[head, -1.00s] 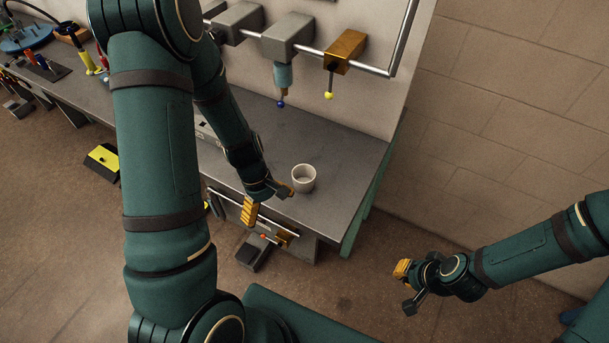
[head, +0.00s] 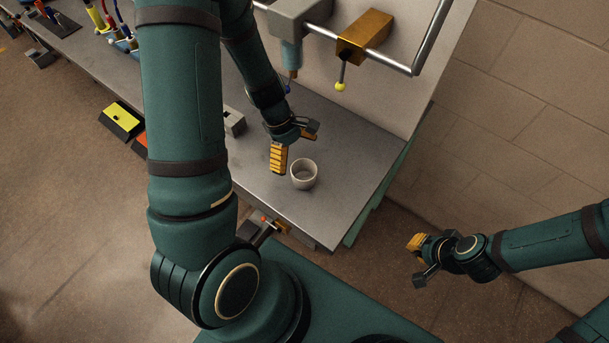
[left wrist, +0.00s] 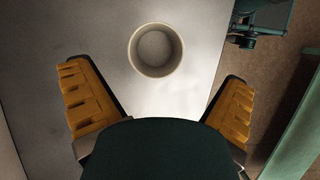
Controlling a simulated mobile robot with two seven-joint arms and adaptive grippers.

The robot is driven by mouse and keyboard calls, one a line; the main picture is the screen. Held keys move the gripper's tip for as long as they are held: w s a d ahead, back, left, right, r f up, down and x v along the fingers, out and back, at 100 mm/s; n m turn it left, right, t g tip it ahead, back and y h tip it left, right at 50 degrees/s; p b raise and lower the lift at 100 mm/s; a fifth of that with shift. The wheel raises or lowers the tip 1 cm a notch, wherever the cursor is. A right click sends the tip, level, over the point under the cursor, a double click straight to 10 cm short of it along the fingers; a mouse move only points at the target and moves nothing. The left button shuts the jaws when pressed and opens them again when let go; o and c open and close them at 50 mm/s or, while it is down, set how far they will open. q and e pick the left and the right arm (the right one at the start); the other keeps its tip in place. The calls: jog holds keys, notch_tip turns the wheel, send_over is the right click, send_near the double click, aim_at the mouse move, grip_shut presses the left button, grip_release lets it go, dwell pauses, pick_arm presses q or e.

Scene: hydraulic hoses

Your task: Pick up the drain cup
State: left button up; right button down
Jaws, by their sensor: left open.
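The drain cup (head: 304,174) is a small whitish round cup standing upright on the grey bench top. In the left wrist view the cup (left wrist: 155,50) shows from above, empty inside, ahead of and between my two fingers. My left gripper (head: 297,152) is just behind and to the left of the cup in the head view, with its orange-padded fingers spread. The left wrist view shows the gripper (left wrist: 160,98) open with nothing between its fingers. My right gripper (head: 418,262) is off the bench at the right, over the floor; its fingers look apart and empty.
The grey bench top (head: 340,205) is clear around the cup. Grey and orange valve blocks (head: 364,37) on a metal pipe hang above its back. A yellow-and-black block (head: 121,120) lies at left. The bench ends to the right of the cup, before the block wall (head: 535,110).

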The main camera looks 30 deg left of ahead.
aim_at(306, 174)
pick_arm(q)
jog(key=x, duration=0.2)
jog(key=shift+w+f, duration=0.15)
jog(key=shift+f, duration=0.25)
jog(key=shift+b+x, duration=0.8)
jog(key=shift+x, duration=2)
jog(key=shift+w+a, duration=0.1)
jog(key=shift+c, duration=0.3)
jog(key=c, duration=1)
